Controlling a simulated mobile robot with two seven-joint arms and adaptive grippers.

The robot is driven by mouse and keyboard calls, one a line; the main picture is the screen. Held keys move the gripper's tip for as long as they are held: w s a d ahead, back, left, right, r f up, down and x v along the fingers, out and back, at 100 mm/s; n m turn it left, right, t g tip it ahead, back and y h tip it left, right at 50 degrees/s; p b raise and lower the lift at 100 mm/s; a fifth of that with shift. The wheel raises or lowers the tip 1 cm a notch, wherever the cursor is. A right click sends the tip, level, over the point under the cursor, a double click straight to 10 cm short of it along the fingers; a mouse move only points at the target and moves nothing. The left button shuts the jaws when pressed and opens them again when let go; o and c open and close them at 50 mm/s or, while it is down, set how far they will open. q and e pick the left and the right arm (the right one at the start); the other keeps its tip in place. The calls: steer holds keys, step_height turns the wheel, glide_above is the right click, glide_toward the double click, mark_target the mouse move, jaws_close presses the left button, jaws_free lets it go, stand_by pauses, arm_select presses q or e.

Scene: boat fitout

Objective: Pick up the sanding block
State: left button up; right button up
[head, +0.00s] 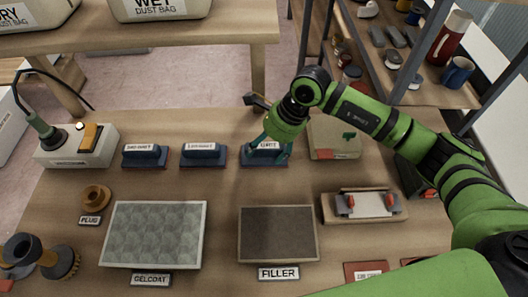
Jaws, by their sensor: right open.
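Three dark blue sanding blocks with white labels stand in a row across the middle of the bench: a left one (144,157), a middle one (204,156) and a right one (264,160). The label print is too small to read surely. My right gripper (270,150) points down over the right block, with its teal fingers open on either side of the block's upper part. I cannot tell whether the fingers touch it. The gripper partly hides that block's top and back. My left gripper is not in view.
A gelcoat panel (155,234) and a filler panel (278,234) lie in front of the blocks. A beige box (334,136) stands close right of my gripper, and a clamp-like tool on a board (364,205) lies further right. A station with a cable (76,146) stands left.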

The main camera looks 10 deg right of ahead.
steer(key=shift+f, duration=0.15)
stand_by(0.4)
steer(key=c, duration=1.4)
